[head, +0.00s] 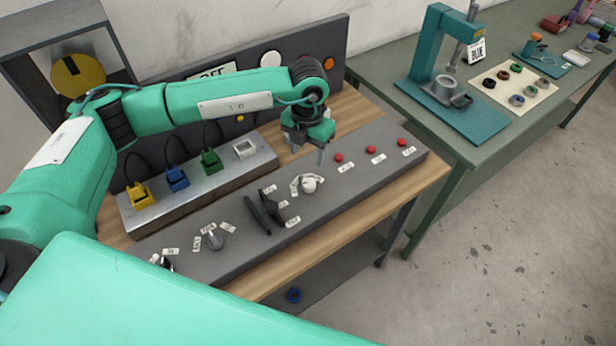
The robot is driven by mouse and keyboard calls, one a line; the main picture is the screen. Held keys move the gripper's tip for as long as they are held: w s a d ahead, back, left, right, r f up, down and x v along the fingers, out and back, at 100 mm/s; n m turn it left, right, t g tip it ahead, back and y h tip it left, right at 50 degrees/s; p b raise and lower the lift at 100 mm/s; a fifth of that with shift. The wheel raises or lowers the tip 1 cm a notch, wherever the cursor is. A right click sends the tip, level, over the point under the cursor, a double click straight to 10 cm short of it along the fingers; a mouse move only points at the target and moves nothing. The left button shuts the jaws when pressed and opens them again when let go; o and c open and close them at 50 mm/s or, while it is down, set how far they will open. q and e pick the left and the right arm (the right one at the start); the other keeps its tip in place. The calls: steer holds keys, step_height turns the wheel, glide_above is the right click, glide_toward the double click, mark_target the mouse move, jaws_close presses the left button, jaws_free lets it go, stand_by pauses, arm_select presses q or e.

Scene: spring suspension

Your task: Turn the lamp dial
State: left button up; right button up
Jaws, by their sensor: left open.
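A pale round dial (309,184) sits on the sloped grey control panel (345,195), with a light arc and small labels around its left side. I cannot read the labels, so I cannot confirm that it is the lamp dial. My left gripper (307,152) hangs fingers down above the panel's back edge, behind the dial and apart from it. It is open, with nothing visible between its fingers. My right gripper is not in view.
A black lever (265,212) and a grey knob (215,239) stand left of the dial; red buttons (371,150) are to the right. Behind is a metal block (190,190) with coloured plugs. A green bench (400,70) with a teal press (436,60) stands at right.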

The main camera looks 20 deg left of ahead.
mark_target(308, 184)
arm_select(q)
step_height(308, 184, down, 11)
steer(key=p, duration=0.3)
steer(key=shift+r+p, duration=0.1)
steer(key=shift+p, duration=0.3)
steer(key=shift+f, duration=0.55)
steer(key=c, duration=1)
steer(key=shift+o, duration=0.2)
